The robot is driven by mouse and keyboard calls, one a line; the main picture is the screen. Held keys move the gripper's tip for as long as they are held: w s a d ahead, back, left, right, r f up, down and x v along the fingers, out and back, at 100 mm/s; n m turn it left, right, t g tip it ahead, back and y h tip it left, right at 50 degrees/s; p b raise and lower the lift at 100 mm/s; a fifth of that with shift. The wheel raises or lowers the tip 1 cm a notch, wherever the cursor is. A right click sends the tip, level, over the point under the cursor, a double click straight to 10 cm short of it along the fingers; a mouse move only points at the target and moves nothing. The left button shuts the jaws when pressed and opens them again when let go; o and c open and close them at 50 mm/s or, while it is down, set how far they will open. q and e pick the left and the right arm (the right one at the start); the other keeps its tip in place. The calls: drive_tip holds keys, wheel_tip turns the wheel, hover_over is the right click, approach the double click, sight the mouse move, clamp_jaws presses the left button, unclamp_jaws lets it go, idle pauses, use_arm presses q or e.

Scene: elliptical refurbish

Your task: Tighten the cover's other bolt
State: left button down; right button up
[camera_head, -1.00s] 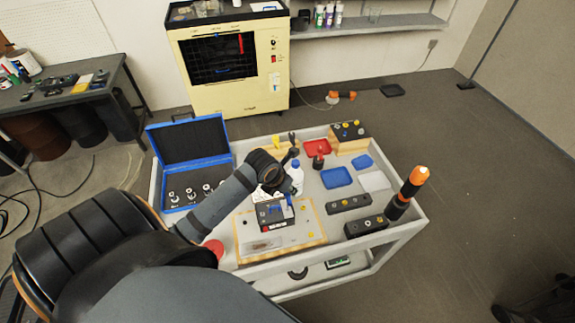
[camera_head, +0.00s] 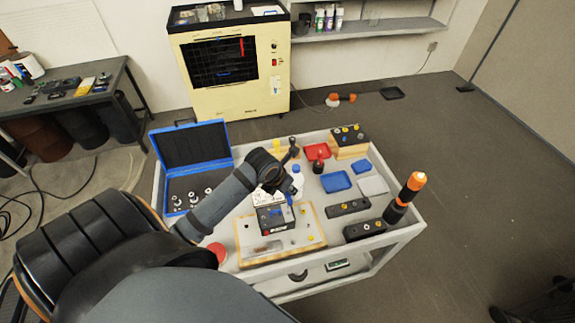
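A dark box-shaped unit (camera_head: 276,218) with a pale top and a red-marked front sits on a wood-edged board (camera_head: 308,236) on the cart. My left arm reaches over it from the lower left. My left gripper (camera_head: 287,183) is just above the unit's back right part. A dark upright tool-like shape (camera_head: 293,149) shows at the gripper. A small blue piece (camera_head: 290,198) shows below it, by the unit's top. The fingers are too small and dark to tell open from shut. The cover's bolts cannot be made out. My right gripper is not in view.
The light grey cart (camera_head: 405,237) also carries an open blue case (camera_head: 192,145), a red tray (camera_head: 317,151), a blue tray (camera_head: 336,182), dark holder blocks (camera_head: 365,229) and an upright orange-and-black tool (camera_head: 405,199).

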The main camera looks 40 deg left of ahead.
use_arm(q)
drive_tip(key=shift+r+p, duration=0.7)
drive_tip(key=shift+r, duration=2.3)
